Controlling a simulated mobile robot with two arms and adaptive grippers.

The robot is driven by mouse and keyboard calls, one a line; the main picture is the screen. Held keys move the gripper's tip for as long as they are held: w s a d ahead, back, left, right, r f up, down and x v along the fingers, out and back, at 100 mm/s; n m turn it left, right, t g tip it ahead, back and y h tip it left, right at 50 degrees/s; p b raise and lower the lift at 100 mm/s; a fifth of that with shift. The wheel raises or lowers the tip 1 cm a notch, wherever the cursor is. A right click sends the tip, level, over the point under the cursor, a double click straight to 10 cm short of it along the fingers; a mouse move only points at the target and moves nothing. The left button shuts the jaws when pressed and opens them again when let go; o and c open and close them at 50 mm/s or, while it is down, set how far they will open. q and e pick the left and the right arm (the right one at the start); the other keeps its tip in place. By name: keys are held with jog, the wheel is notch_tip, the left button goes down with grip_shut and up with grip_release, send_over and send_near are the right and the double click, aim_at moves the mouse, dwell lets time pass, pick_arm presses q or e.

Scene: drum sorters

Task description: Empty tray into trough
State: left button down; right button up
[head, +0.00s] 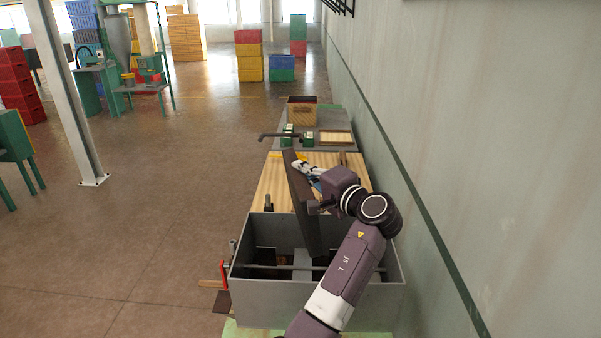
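The tray (301,208) is a dark, flat piece, tipped steeply on edge, with its lower end over the back part of the trough. The trough (310,302) is a grey, open metal box with a bar across it and dark and light shapes inside. My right gripper is not in view.
Farther back are a grey bench (322,149) and a wooden crate (302,113). A wall (480,150) runs close on the right. Open floor (150,210) lies left.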

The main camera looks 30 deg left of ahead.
pick_arm(q)
jog(key=shift+w+d+r+m+y+p, duration=0.4)
jog(key=shift+w+d+r+m, duration=0.5)
jog(key=shift+r, duration=5.15)
jog(key=shift+w+d+r+m+y+p, duration=0.2)
jog(key=shift+w+d+r+m+p, duration=0.65)
jog(key=shift+r, duration=5.15)
jog(key=s+a+f+n+h+b, duration=0.1)
jog(key=s+a+f+n+b, duration=0.1)
jog(key=f+b, duration=0.65)
jog(key=s+a+f+n+b, duration=0.25)
jog(key=f+b, duration=0.25)
jog(key=f, duration=0.7)
jog(key=s+a+f+n+h+b, duration=0.1)
jog(key=s+a+f+b, duration=0.15)
jog(key=f+b, duration=0.6)
jog(key=s+a+f+n+t+h+b, duration=0.1)
jog(key=s+a+f+n+t+h, duration=0.2)
jog(key=s+a+f+n, duration=0.7)
jog(key=s+a+f+h, duration=0.2)
jog(key=s+f, duration=0.1)
jog(key=f, duration=0.1)
jog(key=shift+s+a+f+h, duration=0.25)
jog(key=shift+s+a+h, duration=0.05)
jog(key=shift+a, duration=0.1)
